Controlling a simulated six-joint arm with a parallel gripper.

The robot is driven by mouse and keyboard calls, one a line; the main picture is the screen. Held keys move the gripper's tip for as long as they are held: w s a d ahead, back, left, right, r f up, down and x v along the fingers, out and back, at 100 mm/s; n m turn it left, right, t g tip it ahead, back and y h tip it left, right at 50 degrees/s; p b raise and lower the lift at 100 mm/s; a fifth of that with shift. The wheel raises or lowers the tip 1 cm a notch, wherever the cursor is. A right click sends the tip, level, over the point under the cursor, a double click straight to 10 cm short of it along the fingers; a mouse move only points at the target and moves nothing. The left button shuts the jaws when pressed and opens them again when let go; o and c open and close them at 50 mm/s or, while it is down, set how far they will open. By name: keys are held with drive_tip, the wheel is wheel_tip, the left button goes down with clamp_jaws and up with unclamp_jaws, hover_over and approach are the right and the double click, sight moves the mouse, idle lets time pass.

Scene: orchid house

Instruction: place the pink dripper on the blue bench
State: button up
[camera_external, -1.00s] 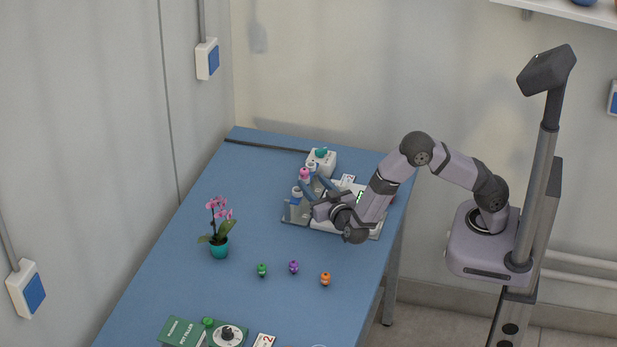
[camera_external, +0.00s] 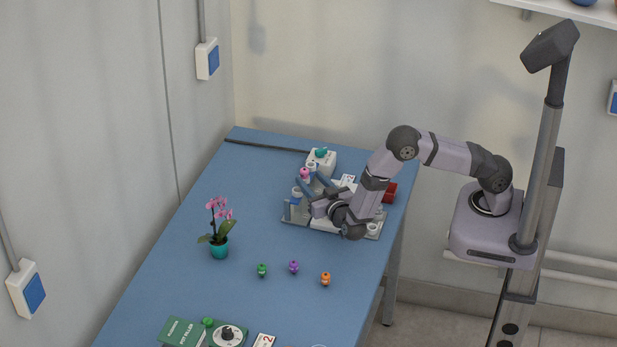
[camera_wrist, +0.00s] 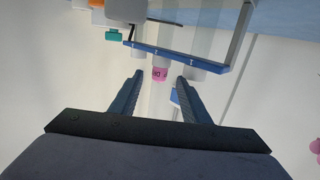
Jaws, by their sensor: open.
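The pink dripper (camera_external: 305,173) sits at the top of a grey rack with blue bars on the far part of the blue bench (camera_external: 190,288). In the wrist view the pink dripper (camera_wrist: 159,73) shows between the tips of my open gripper (camera_wrist: 160,79), beside the rack's blue bar. I cannot tell how far beyond the fingertips it is, and no contact shows.
A potted pink orchid (camera_external: 219,246) stands left of the rack. Green (camera_external: 262,270), purple (camera_external: 294,267) and orange (camera_external: 326,279) drippers stand on the bench's open middle. A white box (camera_external: 321,162) with a teal top is behind the rack. A green box (camera_external: 182,331) lies at the front.

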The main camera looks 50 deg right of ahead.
sight(322, 175)
drive_tip(key=shift+w+d+r, duration=0.1)
drive_tip(key=shift+w+d, duration=0.05)
drive_tip(key=shift+d, duration=0.05)
drive_tip(key=p+x, duration=0.2)
drive_tip(key=x, duration=0.2)
drive_tip(key=shift+p, duration=0.35)
drive_tip(key=shift+w+d, duration=0.25)
clamp_jaws()
